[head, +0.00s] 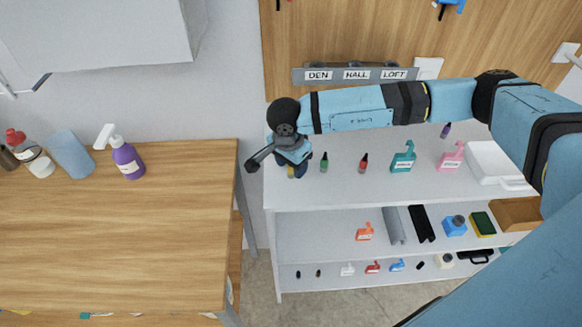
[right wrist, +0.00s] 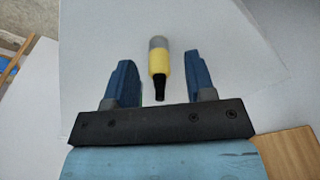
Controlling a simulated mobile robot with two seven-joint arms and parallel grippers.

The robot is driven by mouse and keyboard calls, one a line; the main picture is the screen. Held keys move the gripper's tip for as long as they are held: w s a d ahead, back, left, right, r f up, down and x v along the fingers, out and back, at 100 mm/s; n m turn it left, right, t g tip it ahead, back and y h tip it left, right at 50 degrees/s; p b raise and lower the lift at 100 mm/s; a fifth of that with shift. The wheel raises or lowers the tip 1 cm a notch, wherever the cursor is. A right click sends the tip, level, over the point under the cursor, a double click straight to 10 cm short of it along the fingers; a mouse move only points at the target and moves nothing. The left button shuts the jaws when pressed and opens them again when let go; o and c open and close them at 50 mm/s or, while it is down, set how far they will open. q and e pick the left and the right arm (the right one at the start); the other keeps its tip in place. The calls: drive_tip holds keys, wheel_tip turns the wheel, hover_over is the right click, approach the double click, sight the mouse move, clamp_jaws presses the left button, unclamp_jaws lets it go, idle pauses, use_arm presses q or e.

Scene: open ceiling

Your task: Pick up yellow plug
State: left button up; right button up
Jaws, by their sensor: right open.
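The yellow plug (right wrist: 161,65) shows in the right wrist view, with a grey end at the far side and a black tip toward me. It lies between the two blue fingers of my right gripper (right wrist: 161,78), with a visible gap on each side. In the head view, only a small yellow bit of the plug (head: 291,172) shows at the left end of the white shelf's top, mostly hidden by my right gripper (head: 294,169). That gripper is open and points down over the plug. My left gripper is not in view.
On the white shelf top (head: 330,193), a green bottle (head: 324,162) and a red bottle (head: 363,163) stand right of the gripper, with teal (head: 403,160) and pink (head: 451,157) dispensers farther right. A wooden table (head: 120,230) stands left, across a gap.

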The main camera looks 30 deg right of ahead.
drive_tip(key=shift+f, duration=0.1)
clamp_jaws()
idle(0.3)
